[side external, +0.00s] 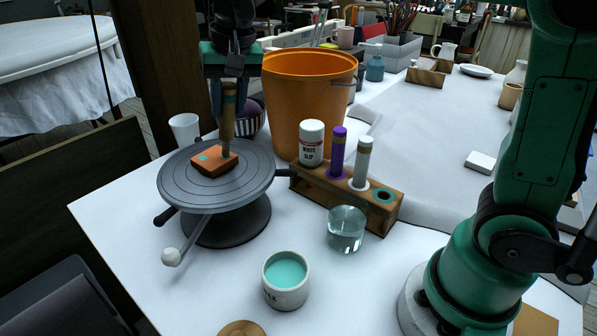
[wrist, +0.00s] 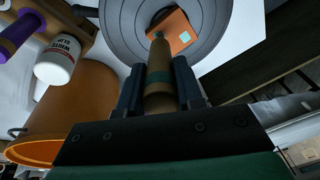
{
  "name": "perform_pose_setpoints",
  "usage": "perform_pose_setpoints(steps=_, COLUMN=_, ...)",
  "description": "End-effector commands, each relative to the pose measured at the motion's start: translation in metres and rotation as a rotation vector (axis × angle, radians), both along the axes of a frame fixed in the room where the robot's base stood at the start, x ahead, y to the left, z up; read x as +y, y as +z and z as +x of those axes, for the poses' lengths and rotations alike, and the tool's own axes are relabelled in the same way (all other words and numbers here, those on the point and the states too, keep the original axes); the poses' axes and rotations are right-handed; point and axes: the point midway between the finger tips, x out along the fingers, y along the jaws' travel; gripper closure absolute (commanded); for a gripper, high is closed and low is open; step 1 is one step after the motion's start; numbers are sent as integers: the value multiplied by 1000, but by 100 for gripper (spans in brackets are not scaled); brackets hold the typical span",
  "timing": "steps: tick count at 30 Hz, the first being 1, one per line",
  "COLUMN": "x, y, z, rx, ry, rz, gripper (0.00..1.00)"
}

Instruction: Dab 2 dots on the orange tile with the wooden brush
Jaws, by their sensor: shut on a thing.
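The orange tile (side external: 208,167) lies on the grey turntable (side external: 258,180), and one teal dot (side external: 203,157) shows on its left part. My gripper (side external: 229,84) is above the tile, shut on the wooden brush (side external: 228,118). The brush points down, with its tip at the tile's far right part. In the wrist view the brush (wrist: 159,75) runs between my fingers to the tile (wrist: 171,24). Some teal shows at the tip, but the tip hides whether there is a mark under it. The dot (wrist: 185,37) is clear of the brush. A teal glaze jar (side external: 287,291) stands in front.
A wooden rack (side external: 318,194) right of the turntable holds a white slip bottle (side external: 311,143), a purple tool (side external: 337,150) and a pale tool (side external: 362,160); one teal-ringed hole is empty. A glass ball-like vessel (side external: 346,229) stands before it. An orange bucket (side external: 300,90) stands behind.

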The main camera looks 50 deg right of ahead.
Motion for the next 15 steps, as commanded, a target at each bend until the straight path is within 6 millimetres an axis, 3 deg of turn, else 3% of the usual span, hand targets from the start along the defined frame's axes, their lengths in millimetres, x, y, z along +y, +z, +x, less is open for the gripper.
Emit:
perform_pose_setpoints(steps=5, x=0, y=4, z=0, rx=0, ry=0, rz=0, gripper=100)
perform_pose_setpoints(steps=15, x=0, y=39, z=0, rx=0, ry=0, rz=0, gripper=100)
